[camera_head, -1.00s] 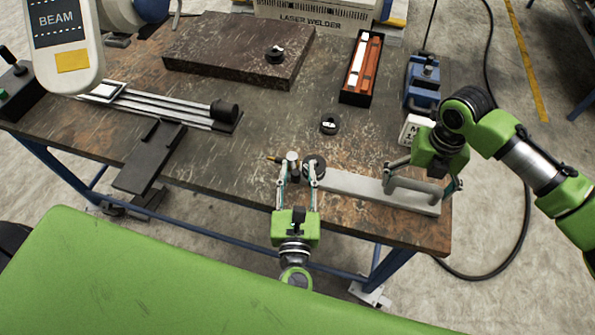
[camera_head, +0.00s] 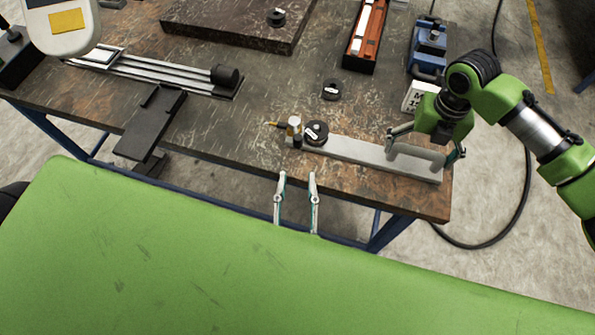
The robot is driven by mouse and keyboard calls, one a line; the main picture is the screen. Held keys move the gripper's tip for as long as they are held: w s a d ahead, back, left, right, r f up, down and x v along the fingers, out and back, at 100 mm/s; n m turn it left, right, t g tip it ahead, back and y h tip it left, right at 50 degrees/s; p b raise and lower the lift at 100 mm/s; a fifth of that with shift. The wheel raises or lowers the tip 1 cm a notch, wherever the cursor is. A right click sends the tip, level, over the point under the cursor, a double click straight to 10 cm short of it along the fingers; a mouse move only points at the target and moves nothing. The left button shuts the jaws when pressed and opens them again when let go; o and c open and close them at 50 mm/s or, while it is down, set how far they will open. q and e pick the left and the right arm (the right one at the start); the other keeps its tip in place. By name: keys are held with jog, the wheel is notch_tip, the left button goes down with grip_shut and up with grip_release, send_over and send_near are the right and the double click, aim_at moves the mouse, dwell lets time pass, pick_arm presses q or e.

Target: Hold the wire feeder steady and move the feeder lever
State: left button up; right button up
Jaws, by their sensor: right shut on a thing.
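The wire feeder (camera_head: 352,151) is a long light-grey bar lying near the table's front right edge. Its left end carries a round black knob (camera_head: 316,132) and an upright metal post with a brass tip. A grey handle (camera_head: 412,153) stands on its right part. I cannot tell for certain which part is the feeder lever. My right gripper (camera_head: 428,147) is shut on the handle, one finger at each end of it. My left gripper (camera_head: 298,177) is open and empty, in front of the feeder's left end and apart from it; its base is hidden behind the green surface.
A loose black disc (camera_head: 330,90) lies behind the feeder. A railed fixture (camera_head: 160,72) is at left. Bare tabletop lies between.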

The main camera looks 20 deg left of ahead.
jog(key=shift+r, duration=0.1)
jog(key=o, duration=1.6)
jog(key=shift+o, duration=0.2)
jog(key=shift+r, duration=0.1)
